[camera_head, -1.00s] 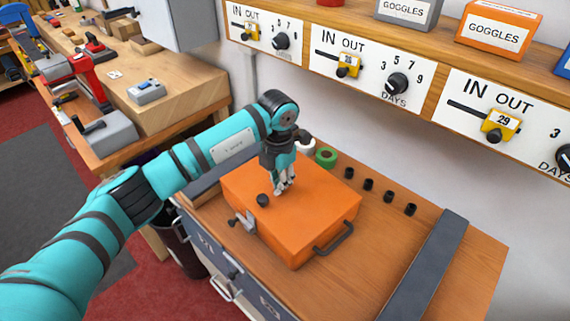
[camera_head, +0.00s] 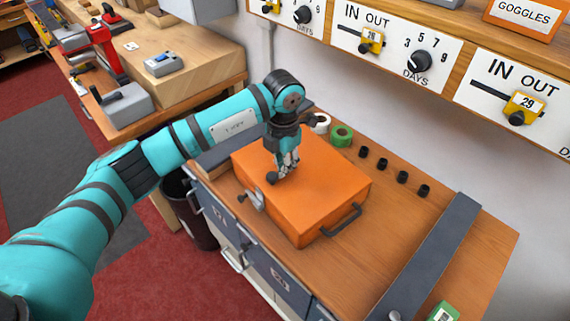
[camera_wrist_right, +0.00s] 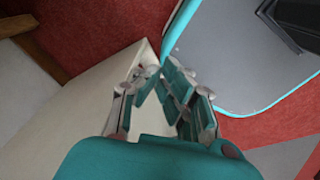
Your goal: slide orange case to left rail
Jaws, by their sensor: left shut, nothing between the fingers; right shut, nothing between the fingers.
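The orange case (camera_head: 305,195) lies flat on the wooden bench, with a metal latch (camera_head: 255,200) and a dark handle (camera_head: 342,220) on its sides. A dark round knob (camera_head: 272,178) is on its lid. My left gripper (camera_head: 284,172) is shut and points down at the lid, its tips right beside the knob; I cannot tell if they touch it. The grey left rail (camera_head: 218,154) runs along the bench's left end, partly behind my arm. The case is close to it; contact is unclear. My right gripper (camera_wrist_right: 163,78) is shut and empty, away from the case.
A grey right rail (camera_head: 430,260) crosses the bench, with clear wood between it and the case. Green tape (camera_head: 341,136), white tape (camera_head: 320,123) and several black pegs (camera_head: 382,164) stand along the back. A dark bin (camera_head: 190,212) is on the floor at left.

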